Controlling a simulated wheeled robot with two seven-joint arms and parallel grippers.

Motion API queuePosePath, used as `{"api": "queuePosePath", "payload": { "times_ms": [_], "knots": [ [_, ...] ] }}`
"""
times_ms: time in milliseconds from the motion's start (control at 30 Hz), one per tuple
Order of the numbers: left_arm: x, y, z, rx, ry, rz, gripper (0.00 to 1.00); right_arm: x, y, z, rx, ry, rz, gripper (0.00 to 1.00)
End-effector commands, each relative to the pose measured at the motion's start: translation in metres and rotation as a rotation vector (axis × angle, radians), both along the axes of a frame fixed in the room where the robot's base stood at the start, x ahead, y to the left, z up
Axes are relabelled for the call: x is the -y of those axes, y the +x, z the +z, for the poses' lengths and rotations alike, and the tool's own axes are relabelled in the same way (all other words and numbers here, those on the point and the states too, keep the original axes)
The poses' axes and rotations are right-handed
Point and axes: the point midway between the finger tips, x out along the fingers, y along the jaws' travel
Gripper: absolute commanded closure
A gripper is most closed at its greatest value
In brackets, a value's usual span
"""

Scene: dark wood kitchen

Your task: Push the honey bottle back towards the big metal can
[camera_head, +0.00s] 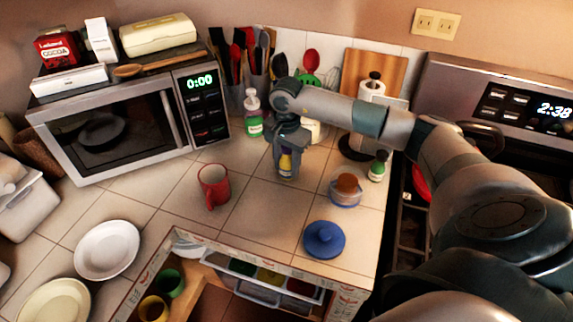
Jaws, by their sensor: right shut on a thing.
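The honey bottle (286,161), small and yellow with a dark lower part, stands upright on the tiled counter. My right gripper (286,172) points down over it and is shut on it; the fingers hide part of its sides. The grey metal-looking can (257,86) holding utensils stands farther back, near the wall and left of my right arm. The bottle is apart from it. My left gripper is not in view.
A blue lid (323,239) lies nearer the counter edge above an open drawer (262,290).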

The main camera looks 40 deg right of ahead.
Motion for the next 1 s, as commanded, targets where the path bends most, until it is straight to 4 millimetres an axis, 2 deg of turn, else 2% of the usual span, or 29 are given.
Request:
{"api": "queuePosePath", "payload": {
  "times_ms": [67,100,167,467,667,867,1000],
  "knots": [
    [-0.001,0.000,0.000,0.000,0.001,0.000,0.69,0.000,0.000,0.000,0.001,0.000,0.000,0.89],
    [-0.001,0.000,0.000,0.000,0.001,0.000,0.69,0.000,0.000,0.000,0.001,0.000,0.000,0.52],
    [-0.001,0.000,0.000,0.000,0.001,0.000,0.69,0.000,0.000,0.000,0.001,0.000,0.000,0.40],
    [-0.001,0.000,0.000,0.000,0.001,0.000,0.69,0.000,0.000,0.000,0.001,0.000,0.000,0.40],
    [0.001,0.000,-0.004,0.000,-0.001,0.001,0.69,0.000,0.001,0.008,0.002,0.000,0.000,0.40],
    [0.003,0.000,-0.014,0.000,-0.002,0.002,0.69,0.000,0.001,0.030,0.004,-0.001,0.001,0.40],
    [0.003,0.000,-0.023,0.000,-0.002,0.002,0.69,0.000,0.001,0.055,0.005,0.000,0.001,0.40]
  ]
}}
